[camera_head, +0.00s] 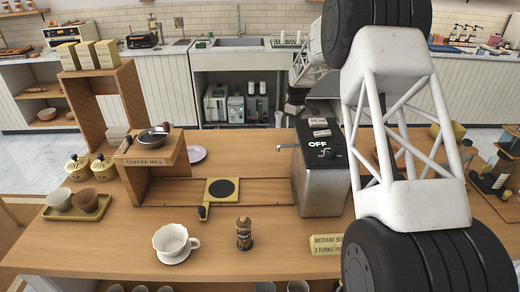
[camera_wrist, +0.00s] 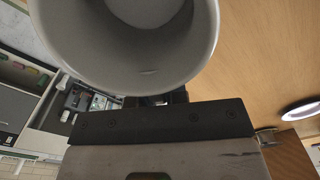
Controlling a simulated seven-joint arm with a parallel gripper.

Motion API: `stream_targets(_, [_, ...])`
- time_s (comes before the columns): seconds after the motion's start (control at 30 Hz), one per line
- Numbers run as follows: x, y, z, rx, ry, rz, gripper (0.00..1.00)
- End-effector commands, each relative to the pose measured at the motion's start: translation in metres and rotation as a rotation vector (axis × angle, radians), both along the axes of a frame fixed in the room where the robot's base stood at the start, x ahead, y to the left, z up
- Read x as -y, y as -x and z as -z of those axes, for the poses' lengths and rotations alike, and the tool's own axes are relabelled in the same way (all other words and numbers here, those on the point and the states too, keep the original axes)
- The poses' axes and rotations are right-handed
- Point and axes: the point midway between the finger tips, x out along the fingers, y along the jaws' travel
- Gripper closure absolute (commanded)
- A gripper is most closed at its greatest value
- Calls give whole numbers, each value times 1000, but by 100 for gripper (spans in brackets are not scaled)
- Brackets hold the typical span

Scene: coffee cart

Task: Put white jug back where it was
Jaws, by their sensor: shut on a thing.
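The white jug (camera_wrist: 125,75) fills the top of the wrist view, very close, with its round open mouth and pale inside showing. My gripper (camera_wrist: 160,98) is shut on it at the jug's near side; the fingers are mostly hidden behind the jug and the dark gripper body. In the head view my arm reaches over the counter's back, and the gripper and jug are hidden behind the steel boiler marked OFF (camera_head: 322,170). I cannot tell how far the jug is above a surface.
A white cup (camera_head: 172,239) on a saucer and a pepper-mill-like jar (camera_head: 244,234) stand at the front. A coffee mill shelf (camera_head: 150,152), a yellow tray (camera_head: 75,212) and a lilac plate (camera_head: 197,155) are left.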

Motion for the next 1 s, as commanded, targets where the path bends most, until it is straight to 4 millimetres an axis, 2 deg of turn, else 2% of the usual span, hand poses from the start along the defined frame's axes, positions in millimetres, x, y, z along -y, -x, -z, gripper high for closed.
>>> stream_targets(0.27, [-25, 17, -6, 1, 0, -44, 100])
stream_targets(0.47, [-64, 45, -14, 1, 0, -118, 100])
stream_targets(0.7, [-118, 93, -23, 1, 0, -232, 100])
stream_targets(1.0, [-176, 160, -32, 1, 0, -375, 100])
